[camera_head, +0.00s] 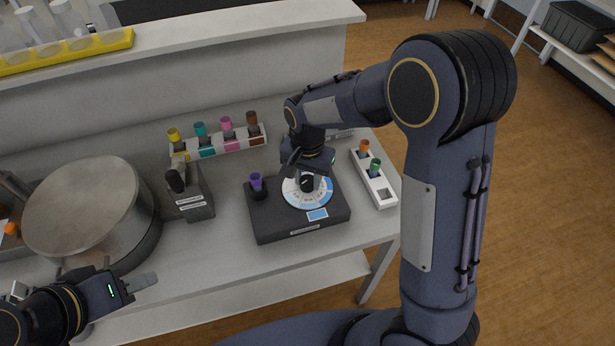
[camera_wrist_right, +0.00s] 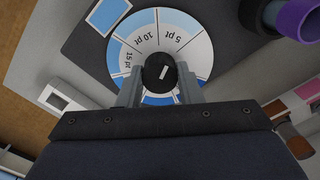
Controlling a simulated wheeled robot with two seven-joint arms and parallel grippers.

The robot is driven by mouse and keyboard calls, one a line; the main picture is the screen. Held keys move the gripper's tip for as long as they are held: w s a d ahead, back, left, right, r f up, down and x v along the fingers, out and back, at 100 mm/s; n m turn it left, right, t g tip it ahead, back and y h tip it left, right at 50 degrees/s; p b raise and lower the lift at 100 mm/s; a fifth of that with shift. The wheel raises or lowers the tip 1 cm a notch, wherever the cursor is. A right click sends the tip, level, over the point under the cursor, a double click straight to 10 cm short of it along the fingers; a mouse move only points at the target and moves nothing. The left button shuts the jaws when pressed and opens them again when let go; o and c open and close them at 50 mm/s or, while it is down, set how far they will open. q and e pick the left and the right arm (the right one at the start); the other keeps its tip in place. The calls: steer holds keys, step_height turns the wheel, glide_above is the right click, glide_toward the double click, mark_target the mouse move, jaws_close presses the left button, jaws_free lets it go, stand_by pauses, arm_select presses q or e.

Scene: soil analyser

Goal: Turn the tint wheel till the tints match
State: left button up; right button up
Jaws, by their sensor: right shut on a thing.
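The tint wheel (camera_head: 292,196) is a round dial of white and blue sectors on a black analyser box (camera_head: 285,225). In the right wrist view the wheel (camera_wrist_right: 188,38) shows the marks 5 pt, 10 pt and 15 pt. A light blue sample window (camera_head: 317,214) sits beside the wheel; it also shows in the wrist view (camera_wrist_right: 108,14). My right gripper (camera_head: 307,183) is shut on the black knob (camera_wrist_right: 158,72) at the wheel's centre. The knob has a white mark. My left gripper (camera_head: 128,284) is at the lower left, away from the analyser; its finger gap is unclear.
A purple-capped vial (camera_head: 257,182) stands in the analyser's left corner. A rack (camera_head: 220,146) of coloured vials is behind, and a white rack (camera_head: 383,193) with orange and green caps is to the right. A large metal pot (camera_head: 90,205) and a dark block (camera_head: 191,197) stand left.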

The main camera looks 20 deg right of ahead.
mark_target(307, 180)
steer(key=m, duration=0.3)
steer(key=shift+r+m+p, duration=0.1)
steer(key=shift+m+p, duration=0.55)
steer(key=shift+m, duration=1.35)
steer(key=o, duration=1)
steer(key=shift+c, duration=0.2)
step_height(307, 180, up, 8)
steer(key=shift+f, duration=0.15)
